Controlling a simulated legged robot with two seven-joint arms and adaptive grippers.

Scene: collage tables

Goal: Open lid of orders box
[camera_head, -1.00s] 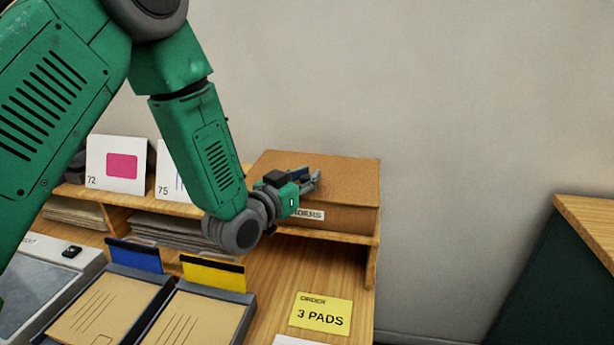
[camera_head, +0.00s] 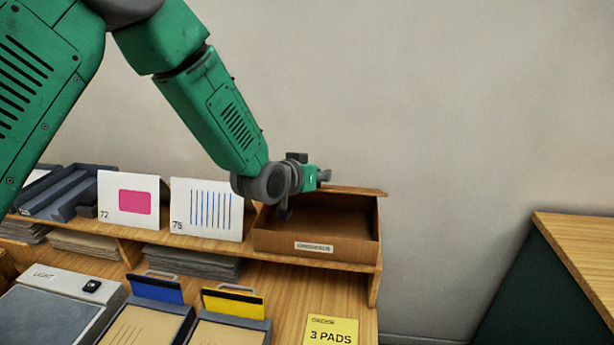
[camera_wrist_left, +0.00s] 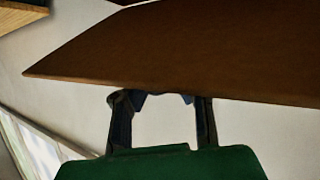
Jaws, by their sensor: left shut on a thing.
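The orders box (camera_head: 275,241) is a brown cardboard box with a small white label, standing on the right end of the wooden shelf. Its lid (camera_head: 357,191) is raised at the back, and the dark inside of the box shows. My left gripper (camera_head: 322,177) is at the lid's upper edge, above the back of the box. In the left wrist view the lid (camera_wrist_left: 190,55) is a large brown panel with its edge at the fingertips of my left gripper (camera_wrist_left: 165,98), which is shut on it. My right gripper is not in view.
Cards 72 (camera_head: 128,222) and 75 (camera_head: 207,228) stand on the shelf left of the box. Below are a blue-tabbed tray (camera_head: 157,289), a yellow-tabbed tray (camera_head: 233,303) and a yellow order card (camera_head: 331,331). A grey wall is close behind.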

